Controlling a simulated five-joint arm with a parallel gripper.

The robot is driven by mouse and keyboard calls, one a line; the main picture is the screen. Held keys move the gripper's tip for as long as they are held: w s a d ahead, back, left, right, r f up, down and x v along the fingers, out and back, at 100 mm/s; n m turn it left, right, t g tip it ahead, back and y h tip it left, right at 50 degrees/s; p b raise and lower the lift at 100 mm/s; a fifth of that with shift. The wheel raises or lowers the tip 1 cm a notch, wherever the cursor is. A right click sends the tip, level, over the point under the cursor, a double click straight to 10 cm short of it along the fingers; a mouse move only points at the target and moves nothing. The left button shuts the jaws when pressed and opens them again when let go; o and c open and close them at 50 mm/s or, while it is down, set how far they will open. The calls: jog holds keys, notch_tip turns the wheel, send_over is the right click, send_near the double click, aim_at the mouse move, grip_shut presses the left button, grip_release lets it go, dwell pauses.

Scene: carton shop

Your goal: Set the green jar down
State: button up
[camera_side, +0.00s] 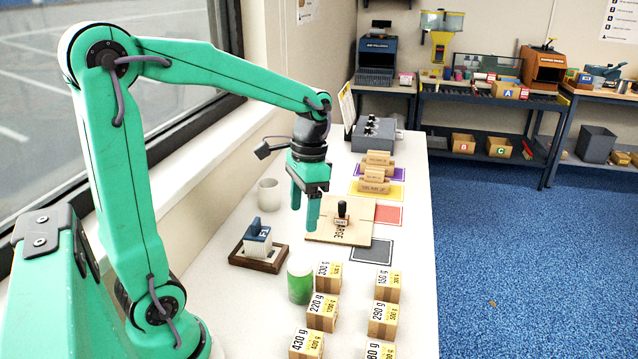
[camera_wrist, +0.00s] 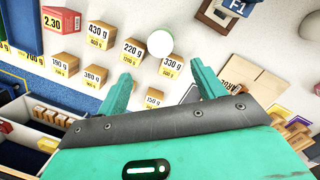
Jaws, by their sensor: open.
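The green jar (camera_side: 300,280) stands upright on the white table, just left of the small cartons. Its round white top (camera_wrist: 160,43) shows in the wrist view, close to the 330 g and 220 g cartons. My gripper (camera_side: 304,212) is open and empty, raised above the table and behind the jar in the side view. In the wrist view its two fingers (camera_wrist: 161,72) are spread apart, and the jar's top lies beyond the fingertips. The gripper and jar are apart.
Several weight-marked cartons, including the 330 g one (camera_side: 328,276), stand right of the jar. A brown tray (camera_side: 268,262) with a blue-and-white item is behind left, a pale cup (camera_side: 268,192) farther back. A wooden board (camera_side: 322,235) with a stamp lies behind.

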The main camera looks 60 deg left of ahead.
jog(key=s+d+r+n+t, duration=0.1)
jog(key=s+d+r+t, duration=0.3)
jog(key=s+d+t, duration=0.2)
jog(key=shift+s+d+n+t, duration=0.4)
jog(key=shift+s+t, duration=0.1)
jog(key=shift+s, duration=0.55)
jog(key=shift+o, duration=1.1)
jog(key=shift+w+a, duration=0.1)
